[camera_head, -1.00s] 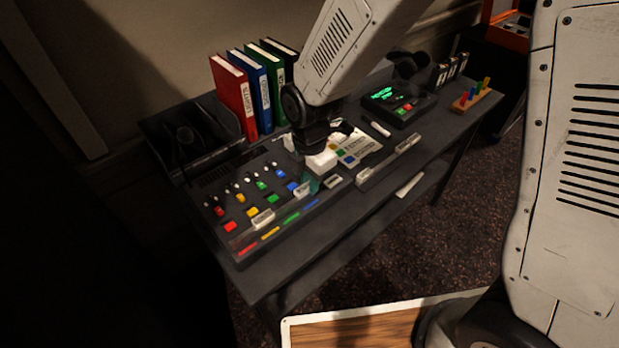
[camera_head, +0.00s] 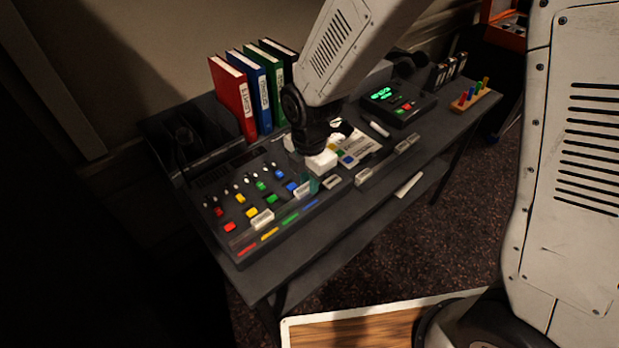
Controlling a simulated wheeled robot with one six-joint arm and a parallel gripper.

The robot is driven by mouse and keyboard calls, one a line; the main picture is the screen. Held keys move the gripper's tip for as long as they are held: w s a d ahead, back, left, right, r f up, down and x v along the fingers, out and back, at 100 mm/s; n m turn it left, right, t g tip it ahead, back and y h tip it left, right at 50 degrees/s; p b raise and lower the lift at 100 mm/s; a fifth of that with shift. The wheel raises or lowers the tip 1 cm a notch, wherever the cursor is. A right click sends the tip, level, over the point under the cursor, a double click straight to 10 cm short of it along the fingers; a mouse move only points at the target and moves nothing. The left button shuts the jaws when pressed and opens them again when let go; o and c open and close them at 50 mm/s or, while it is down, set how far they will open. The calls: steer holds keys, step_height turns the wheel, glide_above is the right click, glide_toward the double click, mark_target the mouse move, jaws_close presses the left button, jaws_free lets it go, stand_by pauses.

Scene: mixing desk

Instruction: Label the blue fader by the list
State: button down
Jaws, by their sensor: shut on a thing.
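The mixing desk's fader panel (camera_head: 222,182) has red, yellow, green and blue caps in a slanting row. The blue fader cap (camera_head: 291,187) is at the right end. A blue strip (camera_head: 310,206) lies at the panel's front edge below it. My gripper (camera_head: 309,183) points down at the panel's right end, shut on a small white label (camera_head: 302,190) just right of the blue cap. I cannot tell whether the label touches the panel. Another white label (camera_head: 262,219) stands near the yellow strip (camera_head: 270,235). The pale list card (camera_head: 368,148) with coloured squares lies behind my gripper, partly hidden.
A white marker (camera_head: 380,129), a black device with a green display (camera_head: 382,95) and a peg block (camera_head: 477,100) are further right. Binders (camera_head: 233,98) stand at the back.

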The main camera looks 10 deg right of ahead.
steer(key=shift+f, duration=0.25)
steer(key=c, duration=1.3)
jaws_free()
steer(key=shift+o, duration=0.2)
steer(key=shift+r, duration=0.1)
step_height(320, 180, up, 8)
steer(key=shift+f, duration=0.15)
steer(key=shift+m, duration=0.4)
steer(key=s+d+r+m, duration=0.7)
steer(key=s+d+m, duration=0.2)
steer(key=m, duration=0.3)
steer(key=s+d+r+m+t, duration=0.1)
steer(key=s+d+r+m, duration=0.7)
steer(key=s+d+m, duration=0.2)
steer(key=shift+s+d+r+m, duration=0.2)
steer(key=shift+s+d+m, duration=0.1)
steer(key=shift+d+m, duration=0.6)
